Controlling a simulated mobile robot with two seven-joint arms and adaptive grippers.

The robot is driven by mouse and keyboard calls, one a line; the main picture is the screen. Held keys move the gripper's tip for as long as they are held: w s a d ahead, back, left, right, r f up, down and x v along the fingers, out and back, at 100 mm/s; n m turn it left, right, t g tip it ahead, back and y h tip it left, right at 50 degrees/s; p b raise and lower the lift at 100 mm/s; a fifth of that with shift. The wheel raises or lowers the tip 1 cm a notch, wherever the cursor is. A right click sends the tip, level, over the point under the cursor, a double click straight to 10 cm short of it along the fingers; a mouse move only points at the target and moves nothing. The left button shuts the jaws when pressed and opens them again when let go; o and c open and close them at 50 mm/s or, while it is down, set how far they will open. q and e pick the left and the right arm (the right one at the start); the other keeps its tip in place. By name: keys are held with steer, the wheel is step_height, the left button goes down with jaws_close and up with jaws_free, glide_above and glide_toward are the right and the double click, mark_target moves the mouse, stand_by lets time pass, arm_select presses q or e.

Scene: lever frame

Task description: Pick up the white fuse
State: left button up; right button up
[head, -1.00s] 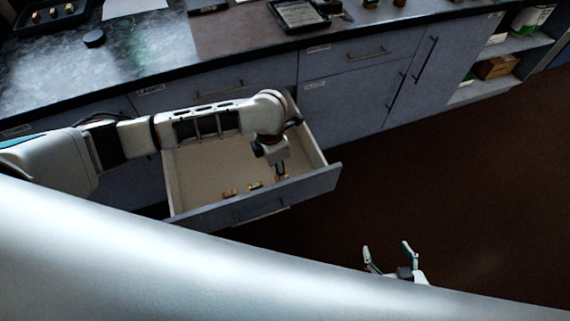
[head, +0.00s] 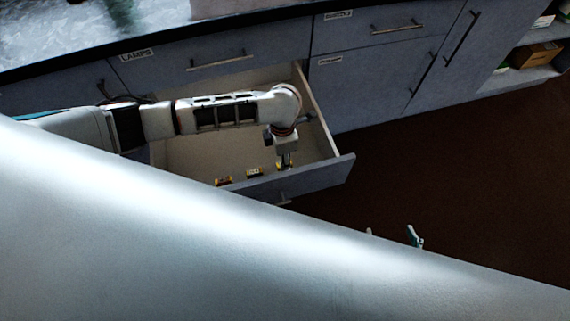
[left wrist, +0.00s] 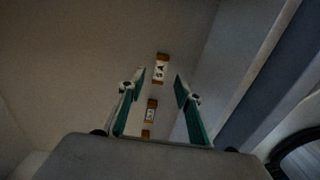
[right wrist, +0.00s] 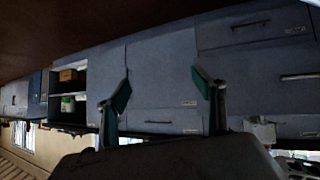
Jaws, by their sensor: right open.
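Several small fuses with brassy ends lie in a row in the open drawer (head: 195,152). The one with a white label and dark marks (left wrist: 161,68) shows just beyond and between my left fingertips in the left wrist view. A second fuse (left wrist: 151,110), pale with dark marks, lies nearer the palm; a third (left wrist: 146,133) is partly hidden by the gripper. In the head view two fuses show left of the gripper, a left one (head: 222,181) and a middle one (head: 254,173). My left gripper (head: 285,162) points down inside the drawer, open and empty. My right gripper (right wrist: 164,88) is open and empty, outside the drawer.
The drawer's front panel (head: 318,181) and side wall (head: 318,115) stand close to my left gripper. Closed cabinets (head: 380,85) and a worktop (head: 60,35) lie behind. The brown floor (head: 440,170) to the right is clear.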

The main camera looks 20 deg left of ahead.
arm_select(q)
step_height(320, 180, down, 3)
steer(key=shift+r, duration=0.15)
steer(key=shift+b, duration=0.3)
steer(key=shift+w, duration=0.1)
jaws_close()
steer(key=shift+r, duration=0.15)
step_height(320, 180, up, 20)
steer(key=p, duration=0.5)
steer(key=shift+f, duration=0.25)
arm_select(e)
steer(key=shift+w+a+r, duration=0.1)
steer(key=shift+w+r, duration=0.05)
steer(key=shift+r, duration=0.65)
steer(key=shift+w+a+r, duration=0.1)
steer(key=shift+w+r, duration=0.05)
steer(key=shift+r, duration=0.7)
steer(key=shift+w+a+r, duration=0.1)
steer(key=shift+w+r, duration=0.05)
steer(key=shift+r, duration=0.65)
steer(key=shift+d, duration=0.1)
